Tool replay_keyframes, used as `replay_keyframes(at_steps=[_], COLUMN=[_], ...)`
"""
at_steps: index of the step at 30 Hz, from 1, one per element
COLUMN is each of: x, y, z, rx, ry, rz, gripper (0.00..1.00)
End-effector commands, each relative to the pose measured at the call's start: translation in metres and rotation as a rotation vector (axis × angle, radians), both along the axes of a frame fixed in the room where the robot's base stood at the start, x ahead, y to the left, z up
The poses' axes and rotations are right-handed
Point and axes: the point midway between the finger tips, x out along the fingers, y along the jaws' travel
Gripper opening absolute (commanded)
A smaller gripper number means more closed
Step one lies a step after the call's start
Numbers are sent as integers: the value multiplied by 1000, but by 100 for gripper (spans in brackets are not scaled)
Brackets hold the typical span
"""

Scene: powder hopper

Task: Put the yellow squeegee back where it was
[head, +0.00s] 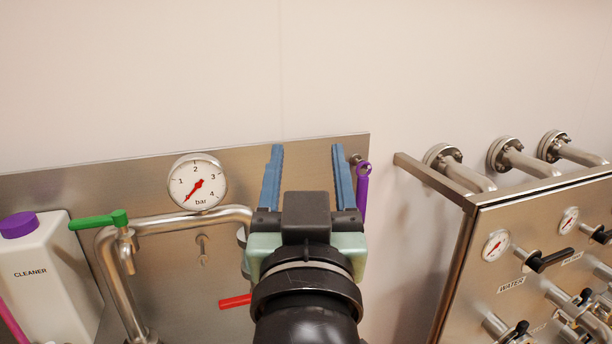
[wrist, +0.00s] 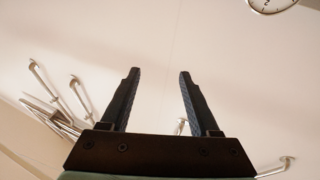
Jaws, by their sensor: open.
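No yellow squeegee shows in either view. My gripper (head: 308,150) is raised in front of the steel back panel (head: 140,180), its two blue fingers spread apart with nothing between them. In the wrist view my gripper (wrist: 159,75) is also open and empty, against a pale wall. A bare peg (head: 202,245) sticks out of the panel left of my gripper. My gripper and arm hide part of the panel behind them.
A purple-handled tool (head: 363,185) hangs just right of my gripper. A pressure gauge (head: 197,182), a green-levered tap (head: 100,220), a red handle (head: 235,301) and a white cleaner bottle (head: 45,270) are left. A steel valve cabinet (head: 490,220) with pipes stands right.

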Motion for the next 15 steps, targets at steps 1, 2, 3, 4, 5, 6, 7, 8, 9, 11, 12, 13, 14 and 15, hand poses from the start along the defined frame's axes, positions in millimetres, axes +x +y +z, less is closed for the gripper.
replay_keyframes(at_steps=[1, 2, 3, 4, 5, 6, 7, 8, 9, 11, 12, 13, 14, 15], x=[-18, -29, -43, -53, -63, -74, -81, -87, -93, -98, -99, -99, -99, -99], y=[1, 2, 2, 2, 2, 2, 2, 2, 2, 2, 2, 2, 2, 2], z=[43, 63, 87, 101, 114, 127, 135, 141, 147, 152, 153, 154, 153, 153], rx=[-1, -2, -2, -2, -2, -3, -2, -2, -2, -2, -2, -2, -2, -2], ry=[-137, -206, -289, -344, -392, -446, -479, -504, -531, -552, -559, -560, -559, -558], rz=[3, 5, 5, 5, 5, 5, 5, 5, 5, 6, 5, 5, 5, 5], gripper=[62, 62, 62, 62, 62, 62, 62, 62, 62, 62, 62, 62, 62, 62])
